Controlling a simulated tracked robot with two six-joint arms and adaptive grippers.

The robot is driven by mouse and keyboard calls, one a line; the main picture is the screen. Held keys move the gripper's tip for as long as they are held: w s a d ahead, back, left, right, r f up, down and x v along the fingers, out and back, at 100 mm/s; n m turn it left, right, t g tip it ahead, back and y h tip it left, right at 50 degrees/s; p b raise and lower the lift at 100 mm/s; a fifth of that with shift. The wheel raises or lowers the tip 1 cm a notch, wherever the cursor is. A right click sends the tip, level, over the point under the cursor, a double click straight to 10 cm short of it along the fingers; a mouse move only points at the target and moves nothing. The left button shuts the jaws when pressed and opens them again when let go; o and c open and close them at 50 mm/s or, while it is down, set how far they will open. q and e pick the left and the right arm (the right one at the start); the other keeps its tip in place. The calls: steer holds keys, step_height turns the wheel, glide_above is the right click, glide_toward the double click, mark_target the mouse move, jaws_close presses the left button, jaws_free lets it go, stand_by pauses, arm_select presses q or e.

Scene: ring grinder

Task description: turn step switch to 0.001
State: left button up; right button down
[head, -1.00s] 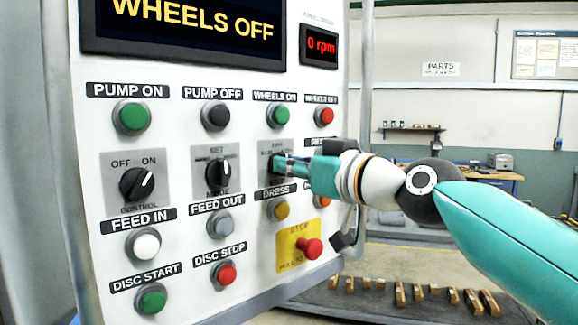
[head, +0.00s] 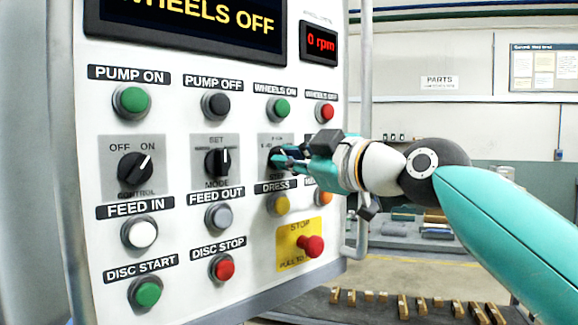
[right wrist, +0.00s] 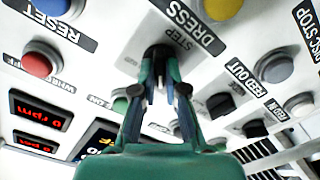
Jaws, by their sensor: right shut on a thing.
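The step switch (head: 276,157) is a black knob on a grey plate on the panel, right of the mode switch (head: 217,162). My right gripper (head: 283,161) reaches it from the right and is shut on its knob. In the right wrist view the two fingers of my right gripper (right wrist: 158,84) close around the dark step knob (right wrist: 157,52), under the STEP label. The fingers hide most of the knob and its scale, so I cannot read its setting. My left gripper is not in view.
Close around the switch are the green wheels on button (head: 278,110), the yellow dress button (head: 279,204) and the red stop button (head: 311,245). The display (head: 190,25) reads WHEELS OFF.

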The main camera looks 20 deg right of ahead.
steer(key=shift+f+n, duration=0.1)
steer(key=shift+n, duration=0.9)
steer(key=c, duration=1.2)
jaws_free()
steer(key=v, duration=1.1)
steer(key=shift+s+d, duration=0.15)
steer(key=shift+s, duration=0.2)
